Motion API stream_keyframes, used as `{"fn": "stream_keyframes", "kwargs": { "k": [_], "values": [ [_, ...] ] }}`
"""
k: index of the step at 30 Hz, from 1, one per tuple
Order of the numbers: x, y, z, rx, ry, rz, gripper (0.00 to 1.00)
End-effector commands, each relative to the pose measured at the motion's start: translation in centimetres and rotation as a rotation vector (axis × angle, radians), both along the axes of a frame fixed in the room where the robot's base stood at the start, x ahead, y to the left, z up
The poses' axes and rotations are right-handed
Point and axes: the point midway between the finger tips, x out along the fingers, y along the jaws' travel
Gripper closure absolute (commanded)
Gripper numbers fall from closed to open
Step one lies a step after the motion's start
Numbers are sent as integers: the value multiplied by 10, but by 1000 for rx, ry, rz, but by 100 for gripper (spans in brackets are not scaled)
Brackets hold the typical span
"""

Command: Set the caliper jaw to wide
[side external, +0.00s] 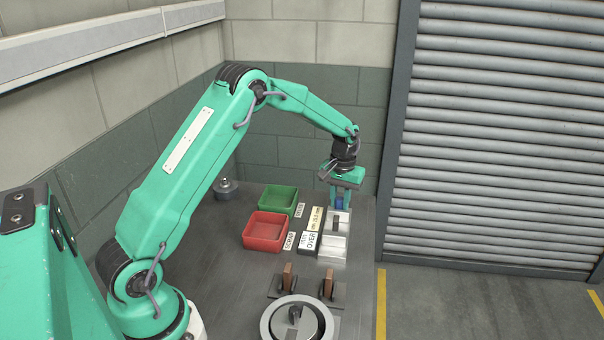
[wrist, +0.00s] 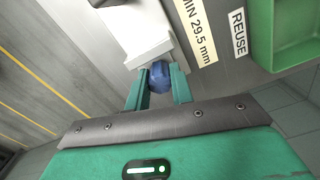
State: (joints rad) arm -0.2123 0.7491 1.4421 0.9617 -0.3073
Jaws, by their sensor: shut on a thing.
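The caliper (side external: 332,247) is a pale grey-white block fixture near the right edge of the bench, with a dark piece in its middle. Its white body also shows in the wrist view (wrist: 135,32). A blue knob (wrist: 160,80) sits at its far end. My gripper (side external: 341,196) is over that end, pointing down. In the wrist view its two green fingers (wrist: 160,86) are on either side of the blue knob, shut on it. The exact jaw opening is too small to read.
A green bin (side external: 278,200) and a red bin (side external: 265,231) stand left of the caliper, with REUSE, SCRAP, MIN 29.5 mm (wrist: 194,25) and OVER labels between. A round metal pump part (side external: 296,325) and two brown-topped stands are at the front. The bench's left side is mostly clear.

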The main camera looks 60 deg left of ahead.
Motion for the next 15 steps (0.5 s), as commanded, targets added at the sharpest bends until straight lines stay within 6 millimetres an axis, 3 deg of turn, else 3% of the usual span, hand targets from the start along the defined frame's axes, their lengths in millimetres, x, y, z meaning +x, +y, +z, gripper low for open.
{"fn": "stream_keyframes", "kwargs": {
  "k": [1, 2, 5, 15],
  "values": [
    [5, 5, 1, 4, -19, 7, 100],
    [5, 5, 1, 4, -19, 7, 75],
    [4, 5, 1, 3, -18, 7, 56],
    [3, 3, 2, 3, -13, 5, 55]
  ]
}}
